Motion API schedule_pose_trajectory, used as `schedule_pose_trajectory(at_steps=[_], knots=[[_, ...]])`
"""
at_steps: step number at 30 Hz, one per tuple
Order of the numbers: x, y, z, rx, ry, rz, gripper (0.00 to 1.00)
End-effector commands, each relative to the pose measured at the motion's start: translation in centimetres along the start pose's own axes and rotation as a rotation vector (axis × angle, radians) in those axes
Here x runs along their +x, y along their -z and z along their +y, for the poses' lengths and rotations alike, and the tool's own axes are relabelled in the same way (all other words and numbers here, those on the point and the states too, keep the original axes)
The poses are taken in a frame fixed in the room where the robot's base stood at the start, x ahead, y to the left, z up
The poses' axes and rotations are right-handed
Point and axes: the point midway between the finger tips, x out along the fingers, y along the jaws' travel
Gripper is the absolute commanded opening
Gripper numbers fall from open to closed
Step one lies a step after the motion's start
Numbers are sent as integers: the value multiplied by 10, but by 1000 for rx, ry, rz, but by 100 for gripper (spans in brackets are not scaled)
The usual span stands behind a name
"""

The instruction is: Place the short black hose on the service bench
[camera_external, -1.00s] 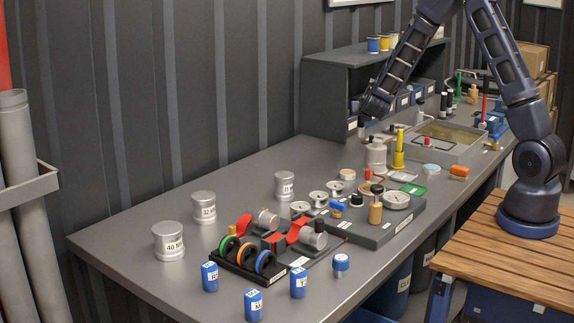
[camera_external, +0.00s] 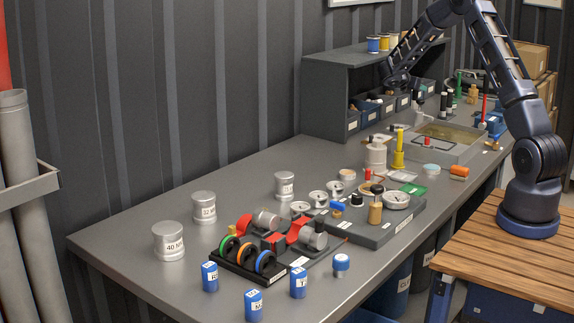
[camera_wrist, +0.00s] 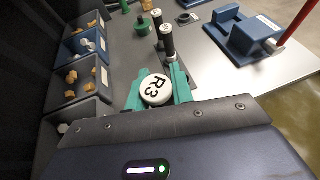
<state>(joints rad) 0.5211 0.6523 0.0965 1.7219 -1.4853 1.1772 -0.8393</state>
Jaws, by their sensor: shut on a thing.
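My gripper (camera_wrist: 156,88) has green fingers shut on a round piece with a white cap marked R3 (camera_wrist: 155,89) in the wrist view. The piece's body is hidden below the cap, so I cannot tell its length. Beyond it stand two upright black cylinders with white marked tops, a nearer one (camera_wrist: 168,42) and a farther one (camera_wrist: 158,27). They also show in the external view as black cylinders (camera_external: 444,103). In the external view my gripper (camera_external: 404,83) is over the far part of the grey service bench (camera_external: 140,225), in front of the shelf.
Bins with brass-coloured parts (camera_wrist: 72,80) line the left of the wrist view. A blue fixture (camera_wrist: 243,35) and a tray of yellowish liquid (camera_wrist: 285,120) lie right. In the external view, grey cans (camera_external: 169,242) and blue cylinders (camera_external: 254,305) stand nearer; bare bench lies left of the fixtures.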

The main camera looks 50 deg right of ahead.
Motion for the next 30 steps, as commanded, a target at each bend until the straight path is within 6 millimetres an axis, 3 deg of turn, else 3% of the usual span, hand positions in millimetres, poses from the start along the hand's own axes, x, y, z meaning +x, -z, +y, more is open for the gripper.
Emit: schedule_pose_trajectory(at_steps=[6, 12, 20, 30], knots=[[58, -25, -19, 70, 167, 0, 0], [92, -40, -33, 111, 268, 0, 0], [106, -44, -40, 128, 309, 0, 0], [117, -18, -40, 126, 309, 0, 0]])
